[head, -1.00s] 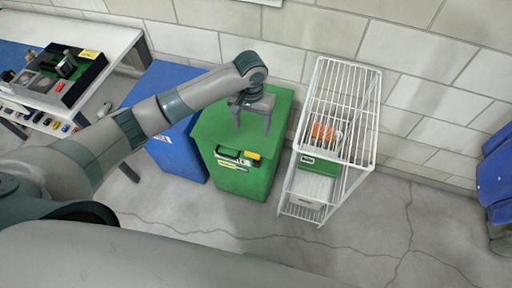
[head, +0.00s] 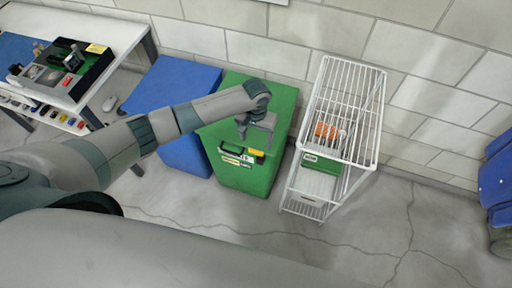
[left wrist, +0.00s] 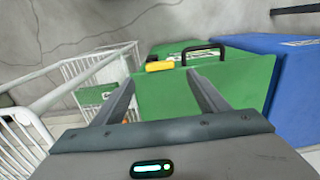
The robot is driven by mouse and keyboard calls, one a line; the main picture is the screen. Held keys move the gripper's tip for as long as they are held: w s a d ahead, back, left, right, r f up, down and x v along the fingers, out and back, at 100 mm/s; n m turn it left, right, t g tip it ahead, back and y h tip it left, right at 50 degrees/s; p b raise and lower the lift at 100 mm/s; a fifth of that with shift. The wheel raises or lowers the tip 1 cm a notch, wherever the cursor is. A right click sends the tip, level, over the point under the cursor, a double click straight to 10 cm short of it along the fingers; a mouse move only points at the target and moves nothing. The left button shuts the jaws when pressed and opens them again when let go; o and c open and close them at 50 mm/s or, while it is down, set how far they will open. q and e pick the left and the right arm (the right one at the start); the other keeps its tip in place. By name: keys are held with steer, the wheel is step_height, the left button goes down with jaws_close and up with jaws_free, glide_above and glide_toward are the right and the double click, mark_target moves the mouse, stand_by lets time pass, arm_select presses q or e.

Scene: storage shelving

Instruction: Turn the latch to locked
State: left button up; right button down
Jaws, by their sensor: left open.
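A green cabinet (head: 246,177) stands against the wall between a blue cabinet and a white wire rack. On its front are a yellow latch piece (head: 256,153) and a dark handle (head: 230,148). In the left wrist view the yellow latch (left wrist: 160,66) lies beside the black handle (left wrist: 203,54), beyond my fingertips. My left gripper (head: 256,138) is open and empty, above the cabinet's top close to its front edge, apart from the latch. It also shows in the left wrist view (left wrist: 163,77). The latch's lettering is too small to read. My right gripper is not seen.
A blue cabinet (head: 176,88) stands directly left of the green one. A white wire rack (head: 340,163) with a green box (head: 322,164) stands close on the right. A table (head: 119,37) is at the left. The floor in front is clear.

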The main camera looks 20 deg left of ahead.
mark_target(256, 151)
arm_select(q)
step_height(256, 151, down, 8)
steer(key=shift+r, duration=0.1)
stand_by(0.4)
steer(key=c, duration=1.1)
